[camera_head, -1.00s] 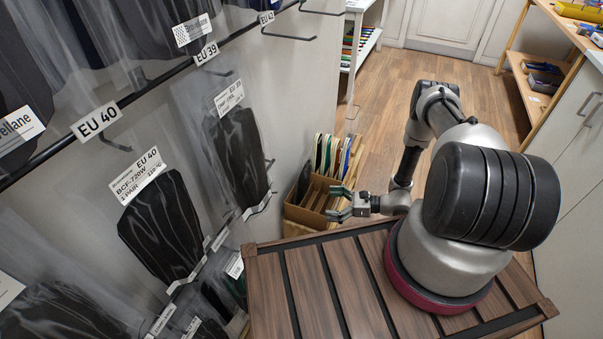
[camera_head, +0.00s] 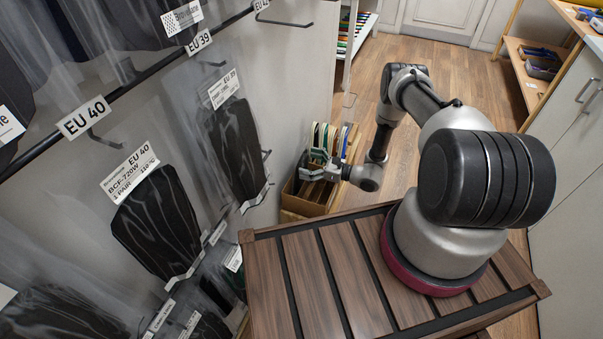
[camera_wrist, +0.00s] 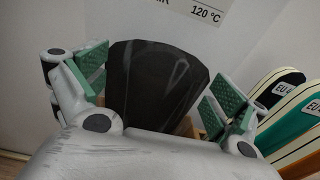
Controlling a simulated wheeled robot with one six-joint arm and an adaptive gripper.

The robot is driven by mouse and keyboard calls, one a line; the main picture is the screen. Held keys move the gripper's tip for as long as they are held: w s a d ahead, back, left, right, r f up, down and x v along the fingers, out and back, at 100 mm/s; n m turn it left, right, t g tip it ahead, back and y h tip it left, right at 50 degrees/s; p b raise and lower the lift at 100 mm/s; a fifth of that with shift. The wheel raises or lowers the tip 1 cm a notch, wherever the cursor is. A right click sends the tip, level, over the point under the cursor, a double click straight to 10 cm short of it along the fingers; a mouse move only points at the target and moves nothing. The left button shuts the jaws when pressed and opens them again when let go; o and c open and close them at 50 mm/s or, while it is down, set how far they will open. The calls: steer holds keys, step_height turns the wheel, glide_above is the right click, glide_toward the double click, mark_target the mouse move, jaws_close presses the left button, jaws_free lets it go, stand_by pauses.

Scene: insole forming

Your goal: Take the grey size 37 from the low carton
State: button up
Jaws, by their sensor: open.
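The low carton (camera_head: 312,208) stands on the floor beyond my wooden deck, with several coloured flat pieces upright at its back. My gripper (camera_head: 308,167) is open, at the carton's near side and over its top. In the wrist view a dark grey-black, sole-shaped piece (camera_wrist: 155,85) shows between the two open green-padded fingers (camera_wrist: 150,88), apart from them as far as I can tell. A white label reading 120 °C (camera_wrist: 200,10) is above it. No size 37 mark is readable, so I cannot tell whether this piece is the grey 37.
In the wrist view, edged pieces with EU labels (camera_wrist: 285,90) lean close to the right finger. Bagged black pieces (camera_head: 158,235) hang on the wall rack at left. A cabinet (camera_head: 570,150) stands at right. The wooden floor (camera_head: 450,75) behind my arm is clear.

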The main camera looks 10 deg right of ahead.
steer(key=c, duration=1.4)
steer(key=shift+r, duration=0.1)
steer(key=shift+c, duration=0.2)
